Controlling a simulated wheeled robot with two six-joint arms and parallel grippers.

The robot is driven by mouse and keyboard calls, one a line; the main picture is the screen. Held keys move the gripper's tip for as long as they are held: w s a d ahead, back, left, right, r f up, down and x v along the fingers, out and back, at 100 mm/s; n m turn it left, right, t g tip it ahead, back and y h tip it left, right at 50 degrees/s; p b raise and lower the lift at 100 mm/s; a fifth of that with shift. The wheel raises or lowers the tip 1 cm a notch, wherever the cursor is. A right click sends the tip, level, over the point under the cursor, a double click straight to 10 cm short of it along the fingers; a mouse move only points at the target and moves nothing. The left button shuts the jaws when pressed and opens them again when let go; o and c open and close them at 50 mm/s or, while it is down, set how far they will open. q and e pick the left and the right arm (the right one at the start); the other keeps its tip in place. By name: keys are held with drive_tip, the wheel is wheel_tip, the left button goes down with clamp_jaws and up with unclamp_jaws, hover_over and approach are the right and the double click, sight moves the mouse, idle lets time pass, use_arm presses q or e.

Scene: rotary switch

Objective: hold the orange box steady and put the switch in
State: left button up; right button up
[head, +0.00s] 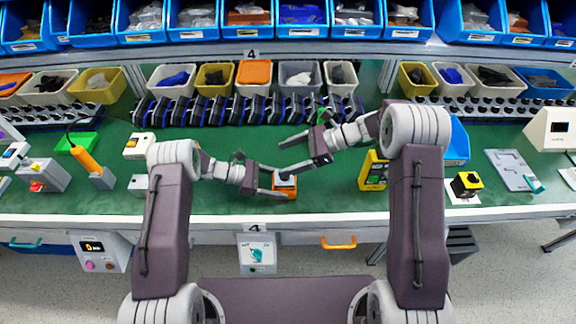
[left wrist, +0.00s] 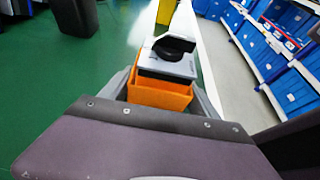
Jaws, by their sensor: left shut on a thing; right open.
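The orange box (head: 286,194) is near the front edge of the green table, between the jaws of my left gripper (head: 283,182). In the left wrist view the orange box (left wrist: 160,95) sits between the fingers. The switch (head: 285,180), a light grey block with a dark band, is at the top of the box. In the left wrist view the switch (left wrist: 168,62) shows its round black knob and sits at the box's opening; how deep it sits I cannot tell. My right gripper (head: 292,155) is open and empty, just above and behind the switch, its fingers spread.
A row of dark switch-like parts (head: 240,110) and bins (head: 255,73) stand behind. A yellow device (head: 374,172) is to the right, an orange-handled tool (head: 88,158) to the left. The front table edge (head: 330,215) is close to the box.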

idle(0.3)
use_arm(q)
drive_tip(key=o, duration=1.5)
drive_tip(key=v, duration=1.2)
